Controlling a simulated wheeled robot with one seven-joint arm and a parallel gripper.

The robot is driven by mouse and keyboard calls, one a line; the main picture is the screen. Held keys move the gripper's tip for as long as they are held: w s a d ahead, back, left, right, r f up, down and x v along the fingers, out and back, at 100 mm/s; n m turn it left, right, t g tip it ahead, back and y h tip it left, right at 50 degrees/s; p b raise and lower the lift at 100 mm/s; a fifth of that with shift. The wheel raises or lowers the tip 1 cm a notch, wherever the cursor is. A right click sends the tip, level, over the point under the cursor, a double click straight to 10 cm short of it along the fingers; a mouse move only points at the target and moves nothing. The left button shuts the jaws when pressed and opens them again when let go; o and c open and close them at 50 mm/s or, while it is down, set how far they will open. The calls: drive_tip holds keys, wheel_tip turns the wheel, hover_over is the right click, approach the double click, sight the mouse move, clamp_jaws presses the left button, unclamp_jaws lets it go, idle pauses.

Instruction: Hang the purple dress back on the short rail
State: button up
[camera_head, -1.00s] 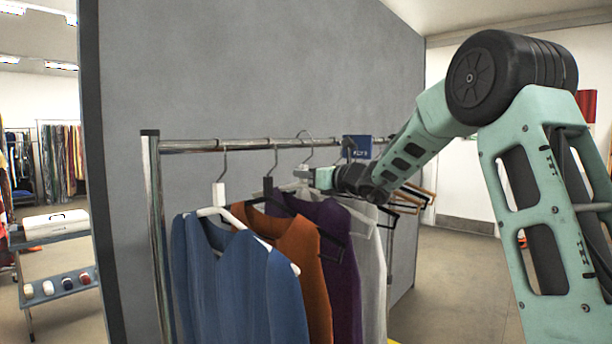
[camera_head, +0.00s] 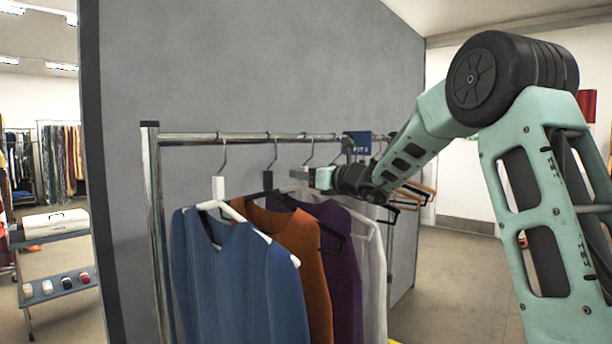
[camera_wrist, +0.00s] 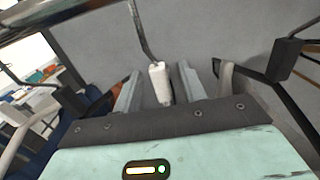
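The purple dress (camera_head: 342,262) hangs on a pale hanger between an orange garment and a whitish one. The hanger's hook (camera_head: 308,150) reaches up to the short rail (camera_head: 190,139) and appears to rest over it. My gripper (camera_head: 302,173) is just below the rail at the hanger's neck. In the wrist view, the white hanger neck (camera_wrist: 160,84) stands between my two fingers, with a narrow gap showing on each side, so the gripper looks open around it. The dress's shoulders are partly hidden by the orange garment and other hangers.
A blue garment (camera_head: 235,275) and the orange garment (camera_head: 300,240) hang on the left, the whitish garment (camera_head: 374,275) on the right. Empty hangers (camera_head: 418,190) hang farther along, near a blue sign (camera_head: 358,143). A grey wall (camera_head: 250,70) stands close behind the rail.

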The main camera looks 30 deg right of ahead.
drive_tip(key=shift+f, duration=0.1)
drive_tip(key=b+v, duration=0.2)
drive_tip(key=v, duration=0.6)
drive_tip(key=b+v, duration=0.2)
drive_tip(key=v, duration=0.7)
drive_tip(key=shift+s+d, duration=0.1)
drive_tip(key=shift+s, duration=0.1)
